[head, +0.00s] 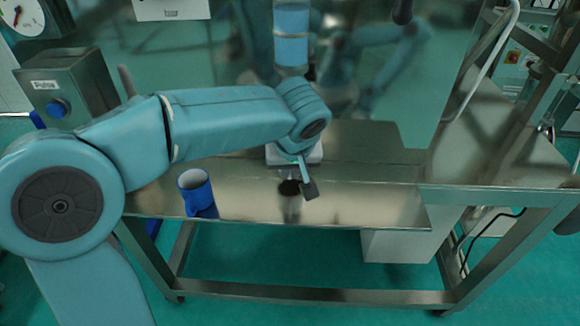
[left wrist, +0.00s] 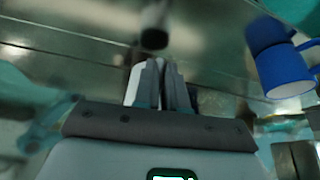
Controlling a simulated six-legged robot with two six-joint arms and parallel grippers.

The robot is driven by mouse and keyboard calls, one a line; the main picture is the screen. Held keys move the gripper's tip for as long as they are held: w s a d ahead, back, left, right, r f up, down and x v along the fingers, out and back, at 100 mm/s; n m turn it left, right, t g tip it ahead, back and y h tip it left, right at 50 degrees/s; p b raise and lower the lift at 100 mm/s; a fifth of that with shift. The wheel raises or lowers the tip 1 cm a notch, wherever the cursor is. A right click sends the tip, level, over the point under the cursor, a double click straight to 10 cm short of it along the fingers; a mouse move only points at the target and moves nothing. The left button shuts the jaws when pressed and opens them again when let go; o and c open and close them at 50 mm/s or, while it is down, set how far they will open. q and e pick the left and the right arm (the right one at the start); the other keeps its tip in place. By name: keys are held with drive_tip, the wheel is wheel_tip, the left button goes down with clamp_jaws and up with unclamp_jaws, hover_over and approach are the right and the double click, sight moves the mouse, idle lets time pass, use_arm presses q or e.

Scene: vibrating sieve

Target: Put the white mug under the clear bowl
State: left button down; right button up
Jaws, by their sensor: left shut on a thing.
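My left gripper (head: 303,187) reaches down over the steel table. In the left wrist view its two grey fingers (left wrist: 165,68) are close together. A white piece (left wrist: 132,88) shows beside the left finger, mostly hidden; I cannot tell whether it is the white mug. A greyish cup-like thing with a dark mouth (head: 289,188) stands by the fingertips; it shows in the left wrist view (left wrist: 153,35) just ahead of the fingers. I cannot make out a clear bowl. My right gripper is not in view.
A blue mug (head: 199,199) with a pale inside stands upright near the front edge, left of my gripper; it shows at right in the left wrist view (left wrist: 286,75). The steel table (head: 360,205) is bare to the right. A grey button box (head: 75,85) stands at left.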

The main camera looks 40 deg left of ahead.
use_arm(q)
drive_tip(key=shift+w+a, duration=0.3)
drive_tip(key=shift+a, duration=0.05)
drive_tip(key=shift+w+a+p, duration=0.3)
drive_tip(key=shift+w+a, duration=0.1)
drive_tip(key=shift+w, duration=0.05)
wheel_tip(320, 180, down, 3)
drive_tip(key=shift+d+r, duration=0.1)
drive_tip(key=shift+d, duration=0.05)
drive_tip(key=shift+f, duration=0.45)
drive_tip(key=c, duration=1.2)
unclamp_jaws()
drive_tip(key=shift+o, duration=0.2)
